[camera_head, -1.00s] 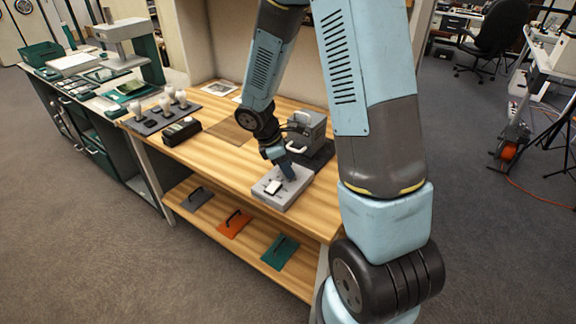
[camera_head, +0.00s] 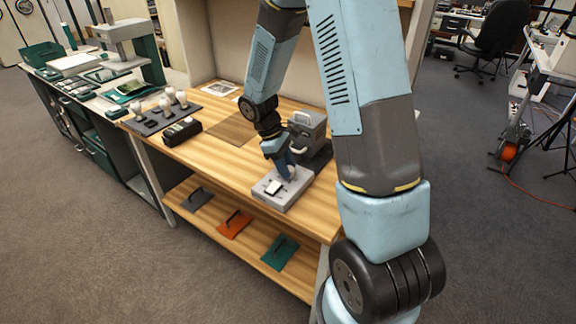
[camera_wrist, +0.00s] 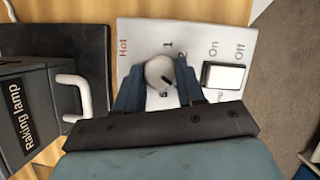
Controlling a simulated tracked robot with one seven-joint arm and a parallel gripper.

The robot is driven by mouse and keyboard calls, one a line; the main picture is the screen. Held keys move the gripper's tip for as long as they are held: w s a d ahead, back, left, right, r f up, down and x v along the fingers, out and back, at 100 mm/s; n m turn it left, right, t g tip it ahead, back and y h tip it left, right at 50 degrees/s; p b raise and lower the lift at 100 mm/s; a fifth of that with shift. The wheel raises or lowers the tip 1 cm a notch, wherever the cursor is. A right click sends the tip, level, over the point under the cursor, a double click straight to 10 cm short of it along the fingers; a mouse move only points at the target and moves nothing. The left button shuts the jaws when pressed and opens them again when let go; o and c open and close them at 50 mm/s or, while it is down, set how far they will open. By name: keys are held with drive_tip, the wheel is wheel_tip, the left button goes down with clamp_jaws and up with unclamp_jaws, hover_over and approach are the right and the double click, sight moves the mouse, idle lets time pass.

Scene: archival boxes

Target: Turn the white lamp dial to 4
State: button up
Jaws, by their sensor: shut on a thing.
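The white lamp dial (camera_wrist: 158,70) is a round knob on a pale grey control box (camera_wrist: 140,32), with a short dark mark on its lower right part in the wrist view. My gripper (camera_wrist: 160,80) is shut on the dial, one blue finger on each side. In the head view, my gripper (camera_head: 289,172) reaches down onto the control box (camera_head: 275,201) near the bench's front edge, and hides the dial.
A white rocker switch (camera_wrist: 222,77) marked On and Off sits right of the dial. The grey raking lamp (camera_wrist: 35,105) with its white handle (camera_wrist: 78,92) stands close on the left. A bulb rack (camera_head: 150,124) is farther left on the wooden bench (camera_head: 215,150).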

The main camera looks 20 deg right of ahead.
drive_tip(key=shift+w+m+y, duration=0.25)
drive_tip(key=shift+m+y, duration=0.05)
drive_tip(key=shift+m, duration=0.5)
drive_tip(key=shift+d, duration=0.1)
drive_tip(key=o, duration=1)
drive_tip(key=shift+s, duration=0.1)
drive_tip(key=v, duration=1.3)
drive_tip(key=shift+w+r, duration=0.25)
drive_tip(key=shift+w, duration=0.1)
drive_tip(key=shift+r, duration=0.1)
